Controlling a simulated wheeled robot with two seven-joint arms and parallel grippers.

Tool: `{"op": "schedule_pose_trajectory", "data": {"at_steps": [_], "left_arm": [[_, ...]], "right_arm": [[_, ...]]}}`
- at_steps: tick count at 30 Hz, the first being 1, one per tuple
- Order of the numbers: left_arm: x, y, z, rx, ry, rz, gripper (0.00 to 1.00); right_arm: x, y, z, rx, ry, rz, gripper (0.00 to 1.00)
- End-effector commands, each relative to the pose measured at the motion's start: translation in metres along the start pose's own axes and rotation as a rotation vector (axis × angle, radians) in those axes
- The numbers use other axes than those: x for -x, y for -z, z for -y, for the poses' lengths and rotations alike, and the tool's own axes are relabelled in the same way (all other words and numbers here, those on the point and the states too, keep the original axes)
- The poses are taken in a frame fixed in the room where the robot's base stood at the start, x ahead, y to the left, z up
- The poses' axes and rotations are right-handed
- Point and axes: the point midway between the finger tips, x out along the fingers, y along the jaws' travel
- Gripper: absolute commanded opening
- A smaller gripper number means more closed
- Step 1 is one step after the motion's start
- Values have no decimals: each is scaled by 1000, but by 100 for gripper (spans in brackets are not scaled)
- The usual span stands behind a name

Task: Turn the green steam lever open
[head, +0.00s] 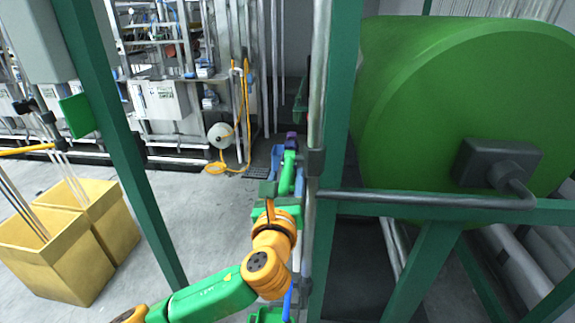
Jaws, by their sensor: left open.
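The steam lever (288,172) looks like a narrow green bar beside the grey vertical pipe, near the middle of the head view. My left gripper (286,158) reaches up to it from below on the green and orange arm. Its blue fingers are apart, one on each side of the green bar as seen from here. I cannot tell whether either finger touches the lever. The lever's lower end and mount are hidden by my wrist. A small purple piece (291,140) shows at the bar's far end.
A grey vertical pipe (316,110) and green frame post (341,100) stand close on the right. Another green post (120,140) and yellow bins (55,255) stand left. The grey floor (200,215) between is clear.

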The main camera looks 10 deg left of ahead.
Motion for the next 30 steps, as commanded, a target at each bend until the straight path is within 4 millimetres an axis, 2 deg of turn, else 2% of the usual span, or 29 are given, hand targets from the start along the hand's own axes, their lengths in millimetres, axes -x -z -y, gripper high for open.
{"op": "schedule_pose_trajectory", "data": {"at_steps": [3, 6, 15, 17, 21, 22, 30], "left_arm": [[-16, -2, 0, 1, -1, -1, 57], [-23, -1, 0, 3, 0, -1, 57], [-26, 1, 0, 4, 1, -2, 57], [-26, 1, 0, 4, 1, -2, 44], [-26, 1, 0, 5, 1, -2, 6], [-26, 1, 0, 5, 1, -2, 0], [-26, 1, 0, 5, 1, -2, 0]], "right_arm": [[7, 0, -2, 1, -4, 1, 97], [8, 0, -4, 2, -5, 1, 97], [8, 0, -4, 1, -6, 1, 97], [8, 0, -4, 1, -6, 1, 97], [8, 0, -4, 1, -6, 1, 97], [8, 0, -4, 1, -6, 1, 97], [8, 0, -4, 1, -6, 1, 97]]}}
